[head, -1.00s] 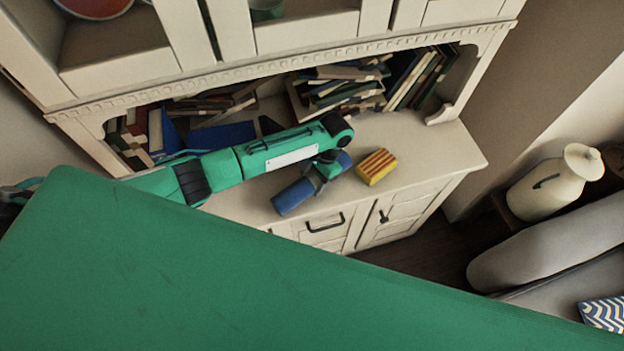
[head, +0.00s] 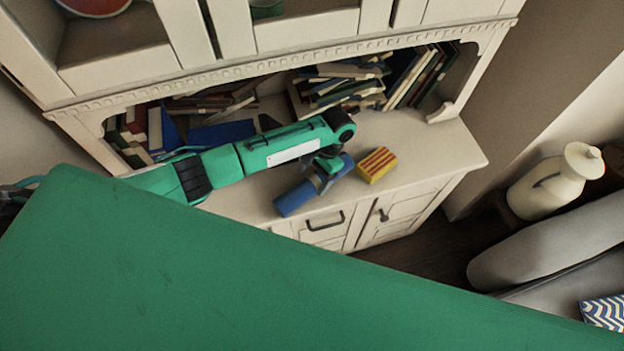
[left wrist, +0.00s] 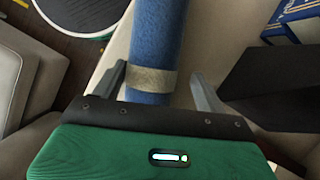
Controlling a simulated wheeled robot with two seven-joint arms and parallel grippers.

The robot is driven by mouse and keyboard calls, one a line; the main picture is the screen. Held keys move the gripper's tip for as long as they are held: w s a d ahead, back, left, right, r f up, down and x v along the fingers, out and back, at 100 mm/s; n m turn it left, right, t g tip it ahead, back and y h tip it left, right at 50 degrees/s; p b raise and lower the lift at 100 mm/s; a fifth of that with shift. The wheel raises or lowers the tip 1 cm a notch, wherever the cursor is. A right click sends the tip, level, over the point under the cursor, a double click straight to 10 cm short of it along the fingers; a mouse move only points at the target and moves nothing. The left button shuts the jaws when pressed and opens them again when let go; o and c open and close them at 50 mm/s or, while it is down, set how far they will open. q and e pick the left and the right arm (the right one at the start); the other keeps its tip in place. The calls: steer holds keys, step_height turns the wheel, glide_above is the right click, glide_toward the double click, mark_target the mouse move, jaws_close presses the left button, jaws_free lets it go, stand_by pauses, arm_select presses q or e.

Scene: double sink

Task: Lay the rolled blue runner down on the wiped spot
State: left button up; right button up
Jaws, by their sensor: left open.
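The rolled blue runner (head: 294,198) lies on the pale cabinet top (head: 415,150), slanting toward its front edge. A tan band (left wrist: 152,82) circles it in the left wrist view, where the blue roll (left wrist: 156,40) runs up between the fingers. My left gripper (head: 329,170) is over the runner from above. Its fingers (left wrist: 158,74) stand apart, one on each side of the roll, with gaps showing. The gripper hides part of the roll in the head view. I cannot make out a wiped spot. My right gripper is not in view.
A yellow and red striped block (head: 376,164) sits just right of the runner. Books (head: 340,88) fill the shelf space behind. The cabinet top is clear to the right of the block. A cream lidded jar (head: 556,180) stands far right.

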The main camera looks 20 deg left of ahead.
mark_target(315, 175)
arm_select(q)
steer(key=b+v, duration=0.1)
steer(key=v, duration=0.4)
steer(key=shift+w+d+r+b, duration=0.15)
steer(key=shift+w+r+b, duration=0.05)
steer(key=shift+r+b, duration=0.15)
steer(key=p+v, duration=0.1)
steer(key=v, duration=0.3)
steer(key=shift+r, duration=0.4)
